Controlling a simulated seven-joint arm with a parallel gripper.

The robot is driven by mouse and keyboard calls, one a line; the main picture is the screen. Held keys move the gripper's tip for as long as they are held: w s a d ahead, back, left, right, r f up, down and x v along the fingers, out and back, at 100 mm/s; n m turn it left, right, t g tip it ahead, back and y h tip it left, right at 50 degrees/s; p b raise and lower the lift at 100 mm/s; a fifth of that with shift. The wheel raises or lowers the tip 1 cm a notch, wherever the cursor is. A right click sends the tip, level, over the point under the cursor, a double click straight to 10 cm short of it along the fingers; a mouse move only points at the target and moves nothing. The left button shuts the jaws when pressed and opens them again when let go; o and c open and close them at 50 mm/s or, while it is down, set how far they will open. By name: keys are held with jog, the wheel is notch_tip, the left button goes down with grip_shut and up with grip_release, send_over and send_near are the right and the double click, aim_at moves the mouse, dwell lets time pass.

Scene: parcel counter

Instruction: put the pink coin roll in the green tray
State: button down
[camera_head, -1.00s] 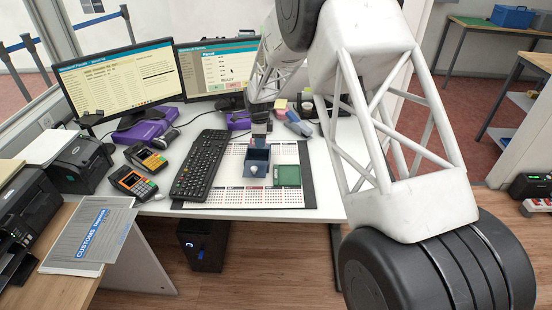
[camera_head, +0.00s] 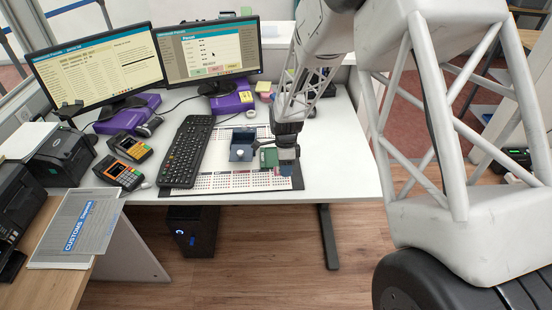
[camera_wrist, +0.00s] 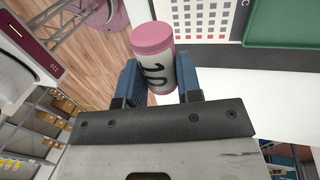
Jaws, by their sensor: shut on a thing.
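The pink coin roll (camera_wrist: 152,48) has a pink end and a white label with a dark "10". In the wrist view it sits between the two blue fingers of my gripper (camera_wrist: 161,82), which is shut on it. The green tray (camera_wrist: 292,46) shows in part at the top right of the wrist view, apart from the roll. In the head view the tray (camera_head: 268,157) lies on the desk mat, and my gripper (camera_head: 288,165) is just right of it. I cannot make out the roll in the head view.
A blue open box (camera_head: 242,140) with a pale round thing at its front stands left of the tray. The keyboard (camera_head: 188,150) lies further left on the calendar mat (camera_head: 230,183). White desk (camera_head: 335,160) is clear to the right.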

jog(key=shift+s+d+f, duration=0.1)
jog(key=shift+s+d, duration=0.15)
jog(key=shift+s, duration=0.2)
jog(key=shift+s+d+f, duration=0.1)
jog(key=shift+s+d, duration=0.15)
jog(key=shift+s, duration=0.2)
jog(key=shift+w, duration=0.1)
send_over(274, 158)
jog(key=d, duration=0.2)
jog(key=shift+w+a+f, duration=0.1)
jog(key=shift+w+f, duration=0.15)
jog(key=shift+f, duration=0.45)
jog(key=shift+w+x, duration=0.2)
jog(key=shift+x, duration=0.65)
jog(key=shift+w+x, duration=0.2)
jog(key=shift+x, duration=0.65)
jog(key=shift+f, duration=0.25)
jog(key=c, duration=1.1)
grip_release()
jog(key=shift+f, duration=0.1)
